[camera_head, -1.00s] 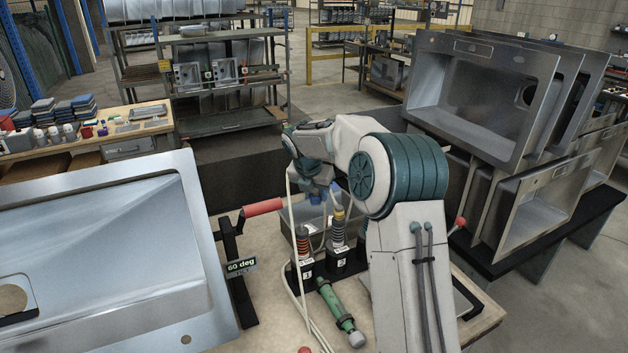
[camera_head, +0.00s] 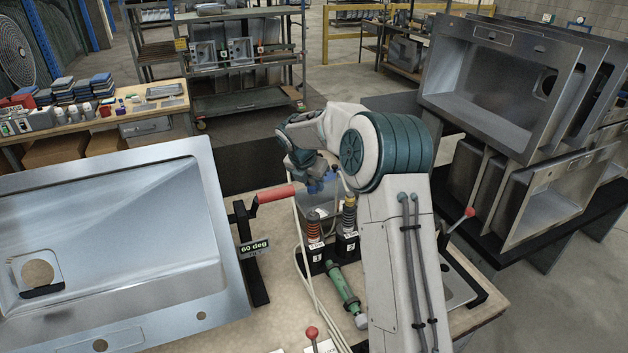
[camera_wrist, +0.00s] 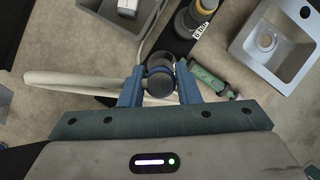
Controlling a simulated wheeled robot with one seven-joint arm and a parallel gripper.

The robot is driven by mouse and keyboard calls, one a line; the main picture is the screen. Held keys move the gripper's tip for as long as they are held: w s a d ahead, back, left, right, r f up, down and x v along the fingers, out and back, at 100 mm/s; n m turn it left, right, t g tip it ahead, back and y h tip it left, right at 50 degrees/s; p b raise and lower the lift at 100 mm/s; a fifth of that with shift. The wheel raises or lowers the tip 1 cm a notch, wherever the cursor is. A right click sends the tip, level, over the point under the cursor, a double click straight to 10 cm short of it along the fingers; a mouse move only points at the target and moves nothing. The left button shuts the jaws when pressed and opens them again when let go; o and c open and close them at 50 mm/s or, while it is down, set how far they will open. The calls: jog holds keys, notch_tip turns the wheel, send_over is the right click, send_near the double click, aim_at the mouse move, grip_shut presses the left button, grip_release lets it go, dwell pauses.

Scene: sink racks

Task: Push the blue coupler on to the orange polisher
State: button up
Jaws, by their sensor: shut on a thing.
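My gripper (camera_head: 320,184) hangs above the bench, its blue fingers pointing down. In the wrist view my gripper (camera_wrist: 160,88) is shut on a round dark piece with a blue band, the blue coupler (camera_wrist: 159,80), with a cream hose (camera_wrist: 75,80) running left from it. The orange polisher (camera_head: 313,229) stands upright in a black holder, just below and slightly left of the fingertips. Whether coupler and polisher touch cannot be told; the polisher is hidden below the gripper in the wrist view.
A yellow-ringed polisher (camera_head: 349,214) stands close right of the orange one. A green tool (camera_head: 343,287) lies in front. A red-handled clamp (camera_head: 275,194) and a large steel sink (camera_head: 120,240) are at left. A grey basin (camera_head: 320,208) sits behind the holder.

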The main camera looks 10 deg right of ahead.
aim_at(316, 212)
jog(key=shift+f+b, duration=1.25)
jog(key=shift+f, duration=1.45)
jog(key=shift+p, duration=0.7)
jog(key=shift+f+b, duration=0.75)
jog(key=shift+f, duration=0.85)
jog(key=o, duration=1.1)
jog(key=b+v, duration=0.2)
jog(key=v, duration=1.2)
jog(key=shift+w, duration=0.1)
